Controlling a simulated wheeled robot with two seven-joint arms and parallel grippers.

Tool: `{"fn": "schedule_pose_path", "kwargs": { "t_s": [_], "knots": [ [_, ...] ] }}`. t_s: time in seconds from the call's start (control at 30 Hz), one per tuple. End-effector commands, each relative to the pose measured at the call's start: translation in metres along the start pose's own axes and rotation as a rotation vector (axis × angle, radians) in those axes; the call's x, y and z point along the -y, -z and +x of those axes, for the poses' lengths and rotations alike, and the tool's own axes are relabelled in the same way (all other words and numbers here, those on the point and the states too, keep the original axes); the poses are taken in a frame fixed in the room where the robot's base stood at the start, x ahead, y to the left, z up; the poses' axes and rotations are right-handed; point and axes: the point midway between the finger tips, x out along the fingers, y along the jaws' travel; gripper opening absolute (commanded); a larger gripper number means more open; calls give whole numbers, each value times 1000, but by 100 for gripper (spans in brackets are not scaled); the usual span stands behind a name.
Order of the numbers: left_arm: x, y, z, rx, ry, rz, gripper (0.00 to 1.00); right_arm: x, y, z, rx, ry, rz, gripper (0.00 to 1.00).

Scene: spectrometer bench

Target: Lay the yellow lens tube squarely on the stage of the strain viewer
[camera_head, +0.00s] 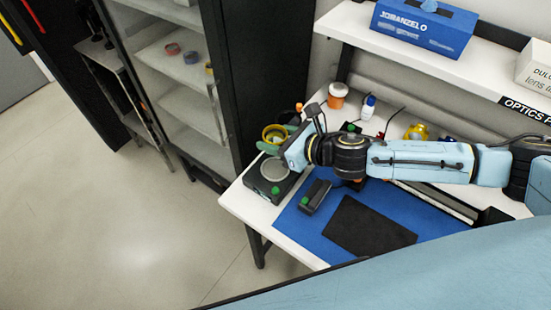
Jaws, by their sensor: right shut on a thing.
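The strain viewer (261,185), a dark box with a pale round stage (274,170) and a green knob, stands at the left corner of the bench. My right gripper (277,140) reaches in from the right and is just behind the stage in the picture. It is shut on the yellow lens tube (268,132), which shows as a yellow ring with a dark inside, beside its green fingertips. The tube appears above and behind the stage; the gap between them is hard to judge. My left gripper is not in view.
A small dark device (315,196) lies right of the viewer on a blue mat (300,228), with a black pad (369,226) nearby. A shelf (400,48) runs above.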

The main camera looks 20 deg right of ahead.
Motion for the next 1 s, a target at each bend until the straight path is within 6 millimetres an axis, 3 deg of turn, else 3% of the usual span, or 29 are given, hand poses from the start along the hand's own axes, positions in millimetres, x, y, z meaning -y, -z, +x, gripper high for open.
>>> {"fn": "schedule_pose_path", "kwargs": {
  "t_s": [0.27,0.47,0.7,1.0],
  "knots": [
    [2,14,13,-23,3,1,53,-2,49,19,-5,-12,1,24],
    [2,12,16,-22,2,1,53,-2,62,25,-2,-12,0,24],
    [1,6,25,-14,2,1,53,-2,91,37,-3,-12,1,24],
    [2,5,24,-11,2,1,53,-2,93,38,-2,-12,-2,24]
  ]
}}
